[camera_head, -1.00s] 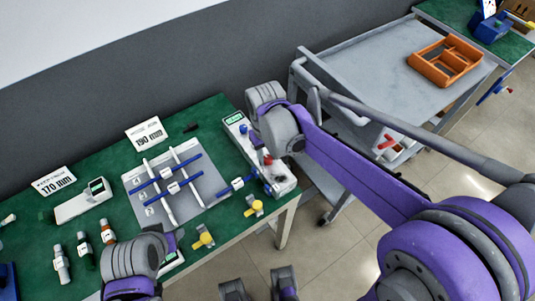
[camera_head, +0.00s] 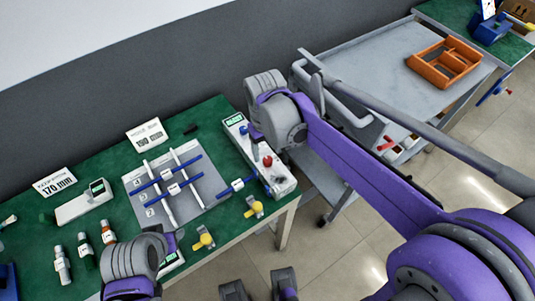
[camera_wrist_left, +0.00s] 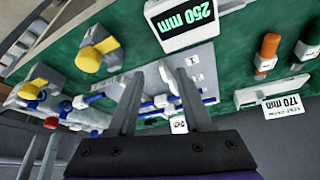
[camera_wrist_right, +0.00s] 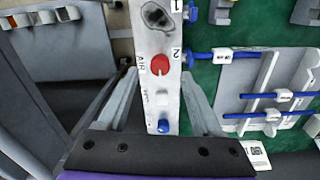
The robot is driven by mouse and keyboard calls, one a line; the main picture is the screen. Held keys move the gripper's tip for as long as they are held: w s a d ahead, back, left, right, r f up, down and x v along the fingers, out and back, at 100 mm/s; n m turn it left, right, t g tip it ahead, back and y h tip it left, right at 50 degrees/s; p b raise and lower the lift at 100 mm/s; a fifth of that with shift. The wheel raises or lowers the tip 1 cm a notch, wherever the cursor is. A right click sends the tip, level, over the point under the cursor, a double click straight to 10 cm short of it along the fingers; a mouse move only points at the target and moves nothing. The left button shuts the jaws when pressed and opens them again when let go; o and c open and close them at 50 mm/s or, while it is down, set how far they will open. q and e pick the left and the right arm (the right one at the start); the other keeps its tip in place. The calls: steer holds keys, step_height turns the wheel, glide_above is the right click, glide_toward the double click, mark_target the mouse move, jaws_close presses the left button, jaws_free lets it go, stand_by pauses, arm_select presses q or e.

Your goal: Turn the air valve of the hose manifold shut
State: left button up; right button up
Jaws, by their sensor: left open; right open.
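The hose manifold (camera_head: 262,160) is a long pale grey box along the table's right end. In the right wrist view its red round knob (camera_wrist_right: 159,65) sits beside the label AIR, with a blue knob (camera_wrist_right: 163,127) nearer the gripper. A blue hose (camera_wrist_right: 200,57) with a white tag meets its side near the 2. My right gripper (camera_wrist_right: 160,85) is open and empty, its fingers on either side of the manifold in that view. I cannot tell their height or any contact. My left gripper (camera_wrist_left: 155,75) is open and empty over the table's front.
A grey board (camera_head: 200,188) with blue hoses and white bars lies mid-table. Yellow-knobbed fittings (camera_head: 204,238) stand near the front edge, several small bottles (camera_head: 84,250) at left. A grey cart (camera_head: 370,75) with an orange tray (camera_head: 443,64) stands close to the right arm.

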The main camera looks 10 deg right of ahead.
mark_target(267, 159)
arm_select(q)
steer(key=shift+r+p, duration=0.3)
steer(key=shift+r, duration=0.1)
arm_select(e)
step_height(267, 159, up, 7)
steer(key=shift+r, duration=0.15)
arm_select(q)
steer(key=r+p, duration=0.2)
steer(key=w+r+p, duration=0.1)
steer(key=r+p, duration=0.1)
steer(key=r, duration=0.1)
steer(key=shift+w, duration=0.15)
arm_select(e)
steer(key=s+d+f+m+t, duration=0.1)
steer(key=s+d+f+t, duration=0.1)
steer(key=s, duration=0.5)
steer(key=s+d+f+m+t, duration=0.1)
steer(key=s+d+f+t, duration=0.2)
steer(key=s+d, duration=0.2)
steer(key=shift+s+f, duration=0.15)
steer(key=shift+s, duration=0.95)
steer(key=shift+c, duration=0.4)
